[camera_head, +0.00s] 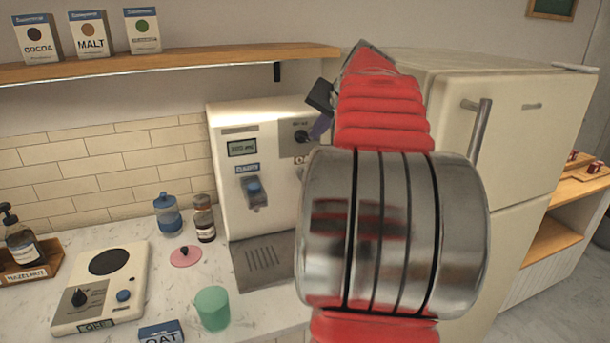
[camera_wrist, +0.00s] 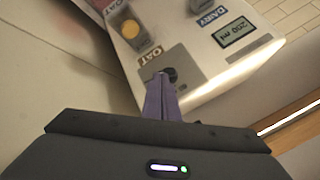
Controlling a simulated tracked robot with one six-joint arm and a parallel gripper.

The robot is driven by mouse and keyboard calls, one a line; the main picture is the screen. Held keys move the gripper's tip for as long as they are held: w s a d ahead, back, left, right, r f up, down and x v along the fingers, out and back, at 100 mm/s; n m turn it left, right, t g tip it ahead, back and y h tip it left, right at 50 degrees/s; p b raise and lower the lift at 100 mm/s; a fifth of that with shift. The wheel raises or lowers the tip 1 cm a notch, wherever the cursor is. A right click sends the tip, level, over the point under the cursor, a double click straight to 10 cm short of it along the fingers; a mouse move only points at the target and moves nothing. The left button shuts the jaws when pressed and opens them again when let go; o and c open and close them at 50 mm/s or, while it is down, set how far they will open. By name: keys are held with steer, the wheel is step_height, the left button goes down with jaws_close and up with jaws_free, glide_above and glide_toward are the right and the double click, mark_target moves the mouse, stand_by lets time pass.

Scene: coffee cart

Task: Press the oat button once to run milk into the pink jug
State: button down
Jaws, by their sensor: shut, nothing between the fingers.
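The cream milk machine (camera_head: 228,175) stands against the tiled wall. The wrist view shows the oat button (camera_wrist: 170,74) beside the OAT label (camera_wrist: 137,58). My gripper (camera_head: 316,131) is shut and empty. In the wrist view its purple fingertips (camera_wrist: 160,78) are right at the button; whether they touch it, I cannot tell. No pink jug shows; my arm hides the area below the oat spout (camera_wrist: 130,28).
A green cup (camera_head: 212,308), a pink disc-shaped lid (camera_head: 186,256), a scale (camera_head: 105,290), a blue jar (camera_head: 168,216) and a brown bottle (camera_head: 204,220) are on the counter left of my arm. A shelf (camera_head: 170,62) runs above. A fridge (camera_head: 520,150) stands right.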

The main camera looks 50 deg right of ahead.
steer(key=shift+s+f, duration=0.1)
steer(key=shift+s, duration=0.1)
steer(key=shift+f, duration=4.3)
steer(key=shift+f, duration=0.1)
steer(key=shift+f, duration=0.25)
steer(key=shift+f, duration=0.55)
steer(key=shift+r, duration=0.95)
